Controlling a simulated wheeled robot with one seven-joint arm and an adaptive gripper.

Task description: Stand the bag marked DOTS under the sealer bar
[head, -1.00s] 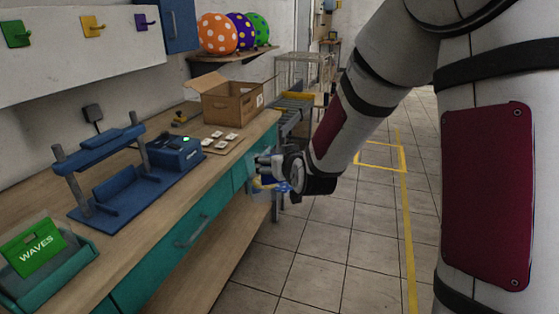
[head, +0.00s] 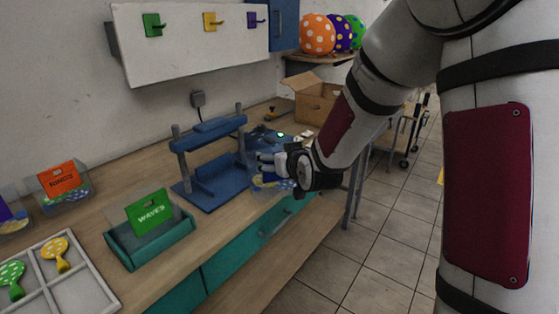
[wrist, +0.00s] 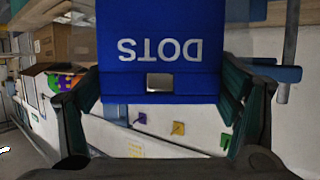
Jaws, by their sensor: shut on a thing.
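The DOTS bag has a blue header (wrist: 160,30) with white lettering, upside down in the wrist view, and a small slot. My gripper (head: 272,164) is shut on this bag, one finger on each side of the header in the wrist view. In the head view the bag's clear lower part (head: 266,181) hangs at the gripper, partly hidden by the fingers. The blue sealer frame (head: 208,189), with its raised sealer bar (head: 211,131) on two posts, stands on the bench left of my gripper. The bag is outside the frame, to its right.
A green WAVES bag (head: 151,211) stands in a teal tray (head: 157,246) left of the sealer. An orange-topped RINGS bag (head: 62,181) and a divided tray (head: 90,287) are farther left. A cardboard box (head: 318,104) is behind my gripper. Bare bench lies behind the WAVES tray.

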